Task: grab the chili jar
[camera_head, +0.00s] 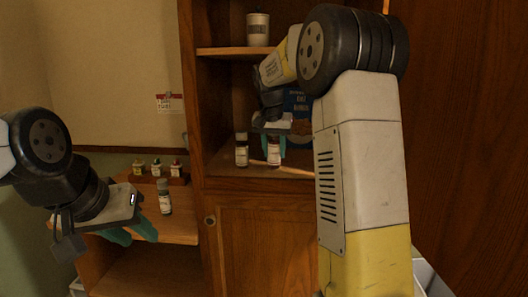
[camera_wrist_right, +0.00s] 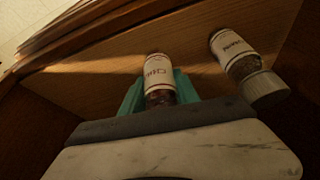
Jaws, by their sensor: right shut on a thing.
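The chili jar (camera_wrist_right: 158,75), with a white label and dark red contents, is between the teal fingers of my right gripper (camera_wrist_right: 160,92) in the right wrist view. In the head view the jar (camera_head: 273,152) stands at the cabinet shelf, with the right gripper (camera_head: 272,146) shut around it from above. My left gripper (camera_head: 132,234) is open and empty at the lower left, in front of the side counter.
A second spice jar (camera_head: 241,150) stands just left of the chili jar; it also shows in the wrist view (camera_wrist_right: 237,55). Another jar (camera_head: 164,196) and a small rack of bottles (camera_head: 158,172) stand on the side counter. A blue package (camera_head: 295,104) is behind the right gripper.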

